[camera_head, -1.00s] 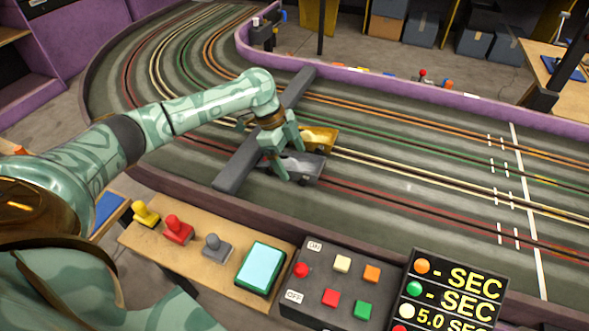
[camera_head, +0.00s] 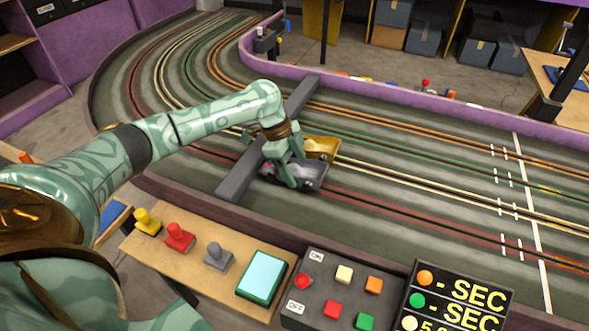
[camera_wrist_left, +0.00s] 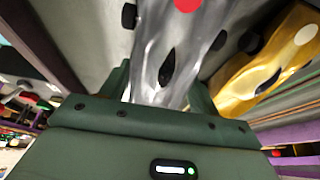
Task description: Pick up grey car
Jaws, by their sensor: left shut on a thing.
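The grey car (camera_head: 310,172) is on the slot track (camera_head: 400,217), beside a dark grey bar that crosses the lanes. My left gripper (camera_head: 292,180) is shut on the grey car, its fingers at the car's sides. In the left wrist view the silver-grey car body (camera_wrist_left: 165,45), with a red round mark, runs up between the fingers of my left gripper (camera_wrist_left: 165,95). I cannot tell whether the car's wheels are clear of the track. My right gripper is out of view.
A gold car (camera_head: 324,147) sits close beside the grey car on the far side. The dark grey bar (camera_head: 240,172) lies just left of both. A control panel (camera_head: 320,290), coloured joysticks (camera_head: 180,237) and a timing board (camera_head: 455,295) stand in front. The track is clear to the right.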

